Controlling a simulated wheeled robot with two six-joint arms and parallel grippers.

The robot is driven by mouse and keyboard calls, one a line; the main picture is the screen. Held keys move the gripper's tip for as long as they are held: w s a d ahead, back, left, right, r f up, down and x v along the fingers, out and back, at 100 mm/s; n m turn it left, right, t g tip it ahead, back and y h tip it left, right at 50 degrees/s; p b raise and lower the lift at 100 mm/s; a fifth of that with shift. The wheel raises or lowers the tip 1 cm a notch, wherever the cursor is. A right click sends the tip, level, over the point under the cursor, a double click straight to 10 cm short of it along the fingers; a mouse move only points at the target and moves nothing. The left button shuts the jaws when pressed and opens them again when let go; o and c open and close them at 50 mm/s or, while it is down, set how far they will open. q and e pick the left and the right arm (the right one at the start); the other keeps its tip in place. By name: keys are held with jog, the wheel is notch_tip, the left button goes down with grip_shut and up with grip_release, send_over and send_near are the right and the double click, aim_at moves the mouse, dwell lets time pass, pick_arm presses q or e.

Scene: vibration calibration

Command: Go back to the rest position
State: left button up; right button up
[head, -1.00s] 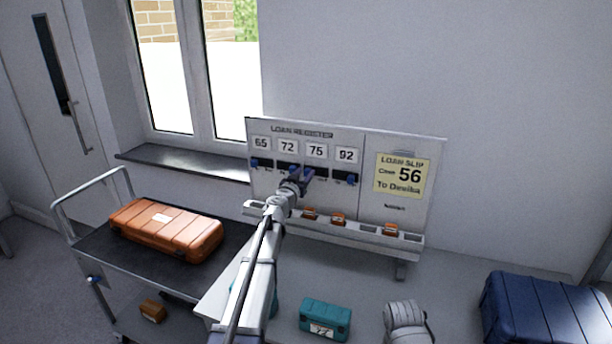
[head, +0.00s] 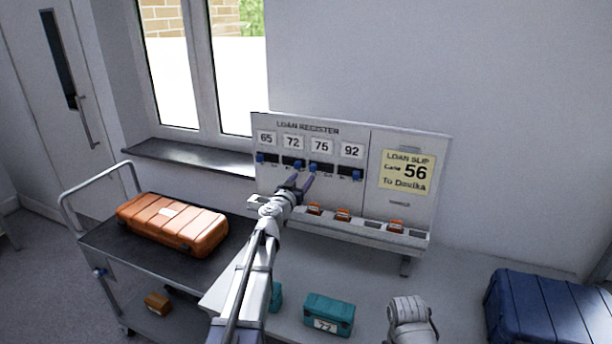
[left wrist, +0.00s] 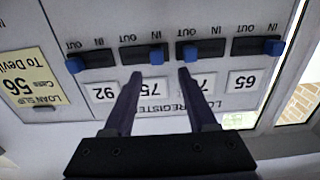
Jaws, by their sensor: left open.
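My left gripper (head: 304,180) is open and empty, just in front of the loan register board (head: 404,140). Its two dark fingers show in the left wrist view (left wrist: 160,75), apart, pointing at the board between the 72 and 75 sliders. The blue knobs of 65 (head: 260,158) and 75 (head: 313,168) sit at the left, IN side of their slots. The knobs of 72 (head: 298,166) and 92 (head: 357,175) sit at the right, OUT side. The fingers appear clear of the knobs. My right gripper is not seen.
A yellow loan slip (head: 408,173) reads case 56. Below the board a ledge holds several small orange pieces. An orange case (head: 172,224) lies on a cart at left. A teal case (head: 329,314) and a blue case (head: 550,310) are on the table (head: 460,290).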

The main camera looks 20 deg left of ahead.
pick_arm(q)
jog(key=shift+s, duration=0.1)
dwell(0.3)
jog(key=s+d+f+m+g+h, duration=0.2)
jog(key=s+d+h, duration=0.1)
jog(key=d, duration=0.6)
jog(key=s+d+f+m+g+h, duration=0.2)
jog(key=s+d+f+h, duration=0.1)
jog(key=d, duration=0.6)
jog(key=s+d+f+m+g+h, duration=0.1)
jog(key=s+d+f+m+g, duration=0.1)
jog(key=s+d+f+g, duration=0.8)
jog(key=s+d+f+y, duration=0.1)
jog(key=s+d+f, duration=0.1)
jog(key=s, duration=0.4)
jog(key=s+d+f+y, duration=0.1)
jog(key=s+d+f, duration=0.1)
jog(key=s, duration=0.4)
jog(key=s+a+f+n+g+y, duration=0.1)
jog(key=s+a+g+y, duration=0.1)
jog(key=s, duration=0.4)
jog(key=s+a+f+n+g+y, duration=0.1)
jog(key=s+a+f+g+y, duration=0.1)
jog(key=s+a+y, duration=0.2)
jog(key=s+y, duration=0.1)
jog(key=s, duration=0.2)
jog(key=shift+n, duration=0.3)
